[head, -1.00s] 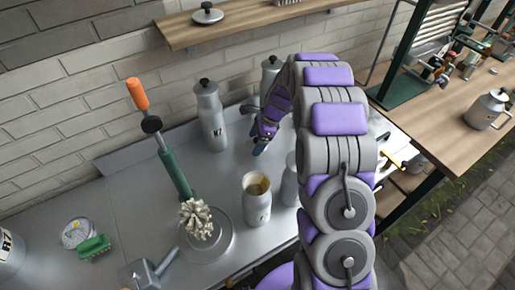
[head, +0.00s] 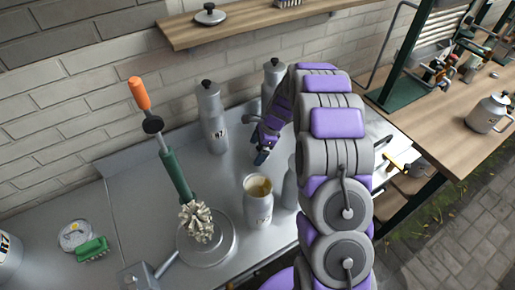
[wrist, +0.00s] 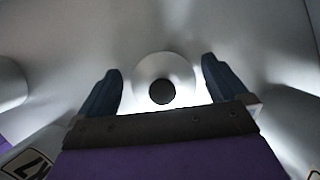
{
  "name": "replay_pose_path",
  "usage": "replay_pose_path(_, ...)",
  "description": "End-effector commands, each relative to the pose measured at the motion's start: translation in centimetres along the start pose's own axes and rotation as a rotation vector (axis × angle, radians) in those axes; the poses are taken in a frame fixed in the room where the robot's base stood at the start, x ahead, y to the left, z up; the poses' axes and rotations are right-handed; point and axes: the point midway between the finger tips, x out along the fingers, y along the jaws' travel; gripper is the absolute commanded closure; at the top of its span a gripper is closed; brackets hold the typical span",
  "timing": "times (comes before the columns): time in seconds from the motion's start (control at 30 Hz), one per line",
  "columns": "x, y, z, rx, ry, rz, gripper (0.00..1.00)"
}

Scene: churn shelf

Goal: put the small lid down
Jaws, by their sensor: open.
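The small lid (wrist: 181,69), a pale round disc with a black knob, lies on the grey metal counter in the wrist view. It sits between the two dark blue fingers of my gripper (wrist: 162,68), with a visible gap on each side. My gripper is open, and the fingers do not appear to touch the lid. In the head view my gripper (head: 262,156) is low over the counter, behind an open milk can (head: 258,209). The small lid cannot be made out there.
Capped metal bottles (head: 212,120) stand near the wall. A green churn tool with an orange handle (head: 176,172) leans at left. A green brush (head: 92,249) lies beside a round gauge (head: 75,235). Another lid (head: 209,16) is on the wooden shelf (head: 260,23). The counter at left is partly clear.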

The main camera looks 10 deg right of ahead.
Motion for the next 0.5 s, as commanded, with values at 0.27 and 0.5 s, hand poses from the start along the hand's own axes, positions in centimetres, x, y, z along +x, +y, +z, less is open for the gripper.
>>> replay_pose_path(0.27,-2.0,0.0,0.1,0.0,0.0,-0.001,0.0)
replay_pose_path(0.5,-6.7,-0.2,0.1,-0.001,0.001,-0.007,0.0)
